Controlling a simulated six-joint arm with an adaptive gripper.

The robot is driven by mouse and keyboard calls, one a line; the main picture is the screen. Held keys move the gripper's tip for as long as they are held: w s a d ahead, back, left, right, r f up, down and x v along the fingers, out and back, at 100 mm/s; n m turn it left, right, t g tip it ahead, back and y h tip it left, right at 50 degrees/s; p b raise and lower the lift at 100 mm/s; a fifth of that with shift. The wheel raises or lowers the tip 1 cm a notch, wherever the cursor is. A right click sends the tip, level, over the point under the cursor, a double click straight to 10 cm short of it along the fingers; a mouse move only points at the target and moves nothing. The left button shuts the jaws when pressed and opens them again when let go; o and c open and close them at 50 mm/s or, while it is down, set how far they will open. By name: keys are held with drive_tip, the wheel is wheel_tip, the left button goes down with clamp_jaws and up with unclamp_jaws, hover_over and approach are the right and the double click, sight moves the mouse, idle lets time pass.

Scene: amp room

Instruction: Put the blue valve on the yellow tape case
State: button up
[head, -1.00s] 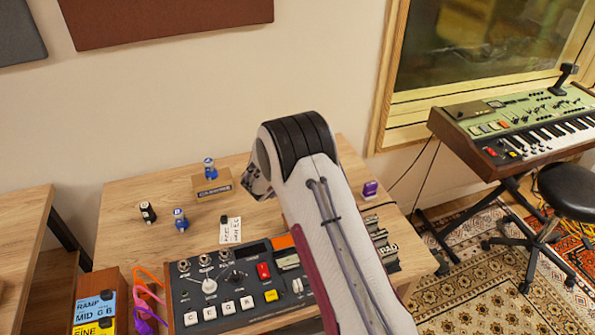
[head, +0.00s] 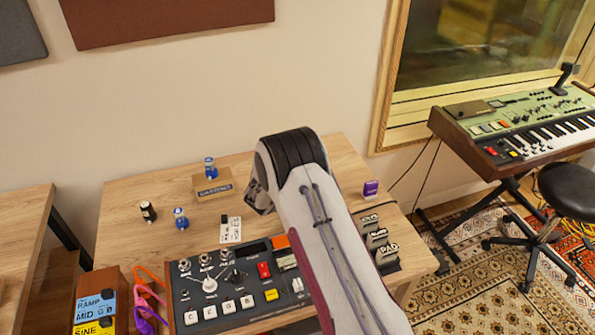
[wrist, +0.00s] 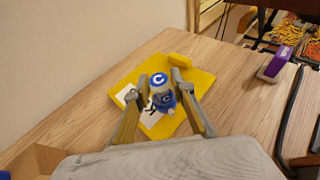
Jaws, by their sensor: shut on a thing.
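My gripper (wrist: 160,88) is shut on a blue valve (wrist: 163,101) with a white "C" on its blue cap, seen in the wrist view. The valve looks roughly upright between the two fingers. The yellow tape case (wrist: 189,87) lies flat on the wooden table around and beneath the valve in this view, with white labels partly hidden by the left finger. I cannot tell whether the valve touches the case. In the head view my arm hides the held valve, the case and the fingers.
Another blue vial-like piece (head: 210,169) stands on a cardboard box (head: 208,191). A second blue one (head: 181,221) and a black-and-white one (head: 148,212) stand on the table (head: 125,240). A mixer-like console (head: 225,290) fills the front. A purple item (head: 371,188) sits at right.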

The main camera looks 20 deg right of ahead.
drive_tip(key=shift+f, duration=0.65)
drive_tip(key=shift+f, duration=0.1)
drive_tip(key=o, duration=1.1)
drive_tip(key=shift+s+a+r, duration=0.2)
drive_tip(key=shift+r, duration=0.05)
drive_tip(key=v, duration=1.1)
drive_tip(key=shift+s+a, duration=0.15)
drive_tip(key=shift+s, duration=0.05)
drive_tip(key=shift+r, duration=0.15)
